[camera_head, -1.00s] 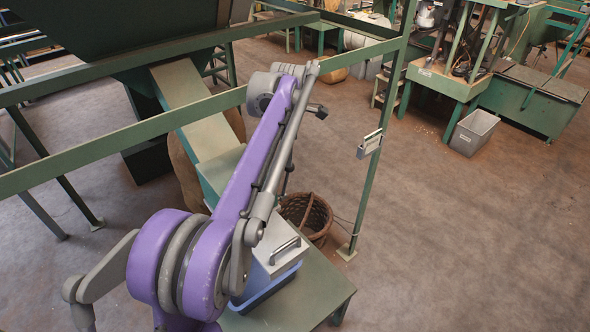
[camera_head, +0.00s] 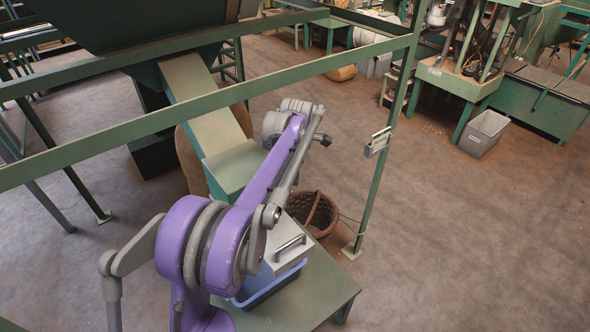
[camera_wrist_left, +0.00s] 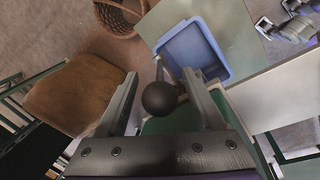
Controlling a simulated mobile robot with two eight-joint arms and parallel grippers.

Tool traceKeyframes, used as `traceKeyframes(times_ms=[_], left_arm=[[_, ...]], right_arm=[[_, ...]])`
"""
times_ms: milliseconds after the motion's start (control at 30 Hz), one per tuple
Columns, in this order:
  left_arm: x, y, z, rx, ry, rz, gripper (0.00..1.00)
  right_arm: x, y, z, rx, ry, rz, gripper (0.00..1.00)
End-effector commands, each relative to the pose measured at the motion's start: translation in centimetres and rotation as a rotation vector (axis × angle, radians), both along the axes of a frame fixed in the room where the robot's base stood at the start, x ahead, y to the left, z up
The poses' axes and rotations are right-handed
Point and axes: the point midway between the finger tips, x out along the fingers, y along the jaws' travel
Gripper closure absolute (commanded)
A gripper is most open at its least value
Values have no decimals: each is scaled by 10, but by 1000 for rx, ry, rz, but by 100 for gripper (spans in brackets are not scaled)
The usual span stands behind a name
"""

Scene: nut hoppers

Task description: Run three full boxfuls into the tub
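The blue tub (camera_head: 268,287) stands on a green table, partly behind my purple arm, and shows its open inside in the wrist view (camera_wrist_left: 197,47). Above it in the head view is a grey box part with a bar handle (camera_head: 290,244). A green chute (camera_head: 207,115) slopes down to it from the dark hopper (camera_head: 130,22). In the left wrist view my left gripper (camera_wrist_left: 160,82) has its fingers apart on either side of a black ball knob (camera_wrist_left: 160,98), with slim gaps showing. The head view hides these fingers behind the arm.
A wicker basket (camera_head: 314,212) stands on the floor beside the table. A brown rounded object (camera_head: 190,162) is beside the chute. A green frame rail (camera_head: 250,88) and post (camera_head: 371,190) cross near my arm. The floor to the right is open; a grey bin (camera_head: 483,133) stands farther off.

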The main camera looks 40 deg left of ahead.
Motion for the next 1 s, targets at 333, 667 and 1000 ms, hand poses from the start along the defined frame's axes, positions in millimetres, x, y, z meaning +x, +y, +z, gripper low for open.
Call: traceKeyframes(times_ms=[333,667,1000], left_arm=[[0,0,0,0,0,0,92],[0,0,0,0,0,0,100],[0,0,1,0,0,0,100]], right_arm=[[0,0,0,0,0,0,55],[0,0,0,0,0,0,55],[0,0,0,0,0,0,55]])
